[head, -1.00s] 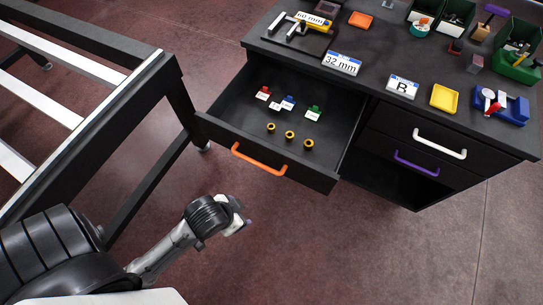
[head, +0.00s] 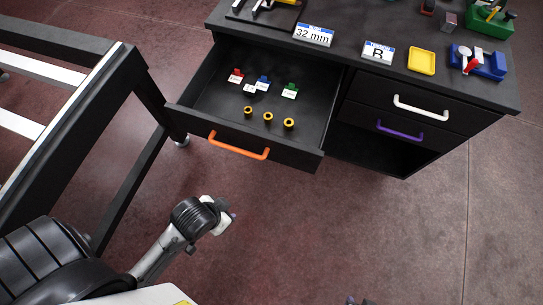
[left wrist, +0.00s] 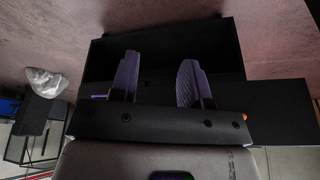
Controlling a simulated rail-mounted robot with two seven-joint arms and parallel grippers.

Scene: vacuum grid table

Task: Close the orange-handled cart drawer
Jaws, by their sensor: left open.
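The cart's drawer (head: 190,120) with the orange handle (head: 238,147) is pulled well out at the cart's left side in the head view. My left gripper (head: 226,217) is in front of and below the handle, apart from it, with nothing in it. In the left wrist view its two purple fingers (left wrist: 158,80) are spread apart before a dark cart surface. A small orange spot shows right of the fingers there; I cannot tell if it is the handle. A small dark tip (head: 360,300) at the head view's bottom edge may be my right gripper.
In the drawer lie red, blue and green labelled pieces (head: 262,82) and yellow rings (head: 268,117). Right of it are a white-handled drawer (head: 420,108) and a purple-handled drawer (head: 400,131). A dark frame table (head: 130,75) stands close on the left. Floor before the cart is clear.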

